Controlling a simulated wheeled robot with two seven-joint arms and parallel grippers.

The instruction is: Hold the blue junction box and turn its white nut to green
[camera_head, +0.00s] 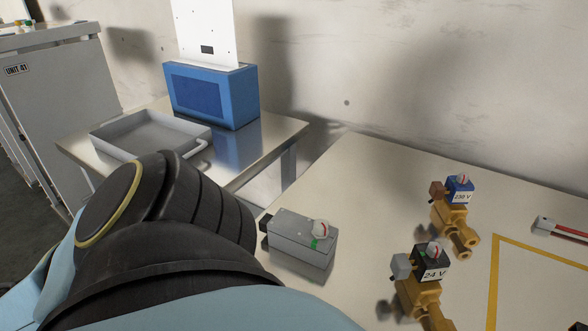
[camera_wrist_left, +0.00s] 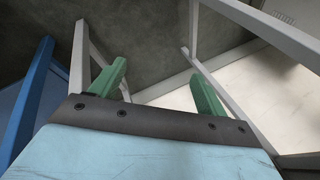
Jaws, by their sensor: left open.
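A small blue box marked 230 V (camera_head: 459,189) sits upright on a brass valve (camera_head: 454,222) at the right of the head view. It has a white nut (camera_head: 463,180) on top with a red mark; no green shows on it. A brown plug block (camera_head: 437,189) is at its left side. My left gripper (camera_wrist_left: 160,86) shows only in the wrist view, its two green fingers apart with nothing between them. It points past table legs towards the floor, away from the blue box. My right gripper is not in view.
A black 24 V box (camera_head: 430,262) on another brass valve stands nearer. A grey box (camera_head: 303,241) with a white knob and green mark is left of it. A tray (camera_head: 150,134) and large blue case (camera_head: 210,95) stand on the side table. My left arm covers the lower left.

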